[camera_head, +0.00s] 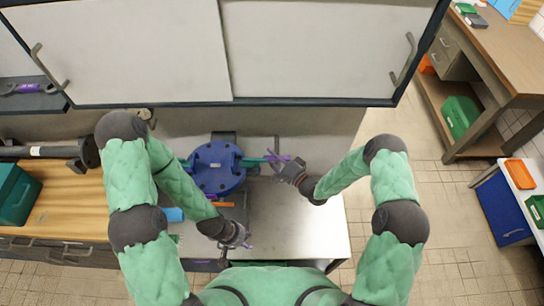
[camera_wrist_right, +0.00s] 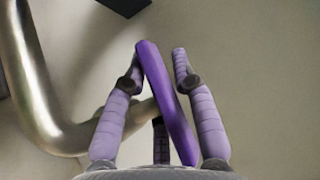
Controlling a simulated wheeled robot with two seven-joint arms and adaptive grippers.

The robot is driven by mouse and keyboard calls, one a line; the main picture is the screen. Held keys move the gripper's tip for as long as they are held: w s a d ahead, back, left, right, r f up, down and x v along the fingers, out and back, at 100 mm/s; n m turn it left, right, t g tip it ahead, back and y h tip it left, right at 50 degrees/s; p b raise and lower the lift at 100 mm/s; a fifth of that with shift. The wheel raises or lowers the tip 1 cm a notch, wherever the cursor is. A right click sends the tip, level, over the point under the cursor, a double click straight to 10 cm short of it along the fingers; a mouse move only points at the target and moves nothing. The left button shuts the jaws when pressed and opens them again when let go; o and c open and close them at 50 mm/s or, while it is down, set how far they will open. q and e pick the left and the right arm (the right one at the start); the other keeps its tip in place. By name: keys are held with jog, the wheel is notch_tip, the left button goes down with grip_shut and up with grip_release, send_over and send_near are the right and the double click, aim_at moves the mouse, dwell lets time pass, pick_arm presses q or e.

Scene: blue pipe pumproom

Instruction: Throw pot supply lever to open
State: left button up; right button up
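A purple lever (camera_wrist_right: 168,95) runs diagonally between the two fingers of my right gripper (camera_wrist_right: 161,55) in the right wrist view. The fingers are apart, with a gap on the right of the lever. The left fingertip is close to the lever; I cannot tell whether it touches. In the head view my right gripper (camera_head: 278,159) is just right of a blue round pump body (camera_head: 216,168), and the lever is hard to tell from the fingers there. My left gripper (camera_head: 237,246) is low, over the front of the bench, with its fingers apart and nothing seen between them.
A white wall cabinet (camera_head: 290,50) overhangs the back of the bench. A curved metal pipe (camera_wrist_right: 40,95) is left of the right gripper in the wrist view. The grey bench top (camera_head: 300,225) is clear to the right. A teal box (camera_head: 16,195) stands far left.

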jog(key=shift+s+a, duration=0.1)
grip_shut()
jog(key=shift+f, duration=0.1)
